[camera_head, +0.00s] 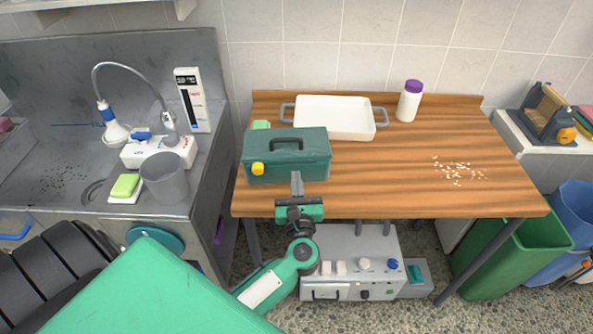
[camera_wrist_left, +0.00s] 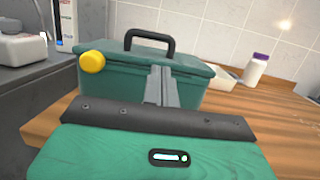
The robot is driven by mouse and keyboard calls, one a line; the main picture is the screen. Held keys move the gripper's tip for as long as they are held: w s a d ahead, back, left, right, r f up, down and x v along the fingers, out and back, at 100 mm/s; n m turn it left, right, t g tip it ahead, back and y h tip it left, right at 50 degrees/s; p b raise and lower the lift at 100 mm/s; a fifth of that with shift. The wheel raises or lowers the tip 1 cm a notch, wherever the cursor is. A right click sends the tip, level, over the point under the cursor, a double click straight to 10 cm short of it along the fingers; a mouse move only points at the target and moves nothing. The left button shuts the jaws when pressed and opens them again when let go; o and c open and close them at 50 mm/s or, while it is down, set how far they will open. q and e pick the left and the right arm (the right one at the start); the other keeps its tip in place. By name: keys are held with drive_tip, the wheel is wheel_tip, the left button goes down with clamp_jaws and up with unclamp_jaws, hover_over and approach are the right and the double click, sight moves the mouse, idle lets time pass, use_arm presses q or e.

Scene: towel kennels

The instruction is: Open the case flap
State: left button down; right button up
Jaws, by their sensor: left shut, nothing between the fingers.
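The case (camera_head: 310,168) is a dark green box with a black carry handle on its lid and a round yellow knob (camera_head: 258,169) on its front left. It stands at the front left of the wooden table, and its lid looks closed. My left gripper (camera_head: 296,178) is shut and empty, its fingers pointing at the front face of the case, right of the yellow knob. In the left wrist view the shut fingers (camera_wrist_left: 161,75) overlap the front of the case (camera_wrist_left: 120,90); I cannot tell whether they touch it. The yellow knob (camera_wrist_left: 92,62) is left of them. My right gripper is not in view.
A white tray (camera_head: 335,103) with grey handles and a white bottle with a purple cap (camera_head: 409,101) stand behind. Light crumbs (camera_head: 459,170) lie on the right of the wooden table (camera_head: 400,190). A sink counter with a grey cup (camera_head: 166,180) is at left.

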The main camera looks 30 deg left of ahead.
sight(294, 158)
use_arm(q)
drive_tip(key=p+x, duration=0.2)
drive_tip(key=x, duration=0.5)
drive_tip(key=shift+w+a+r, duration=0.1)
drive_tip(key=shift+r, duration=0.05)
drive_tip(key=shift+w+a+p, duration=0.3)
drive_tip(key=shift+w, duration=0.15)
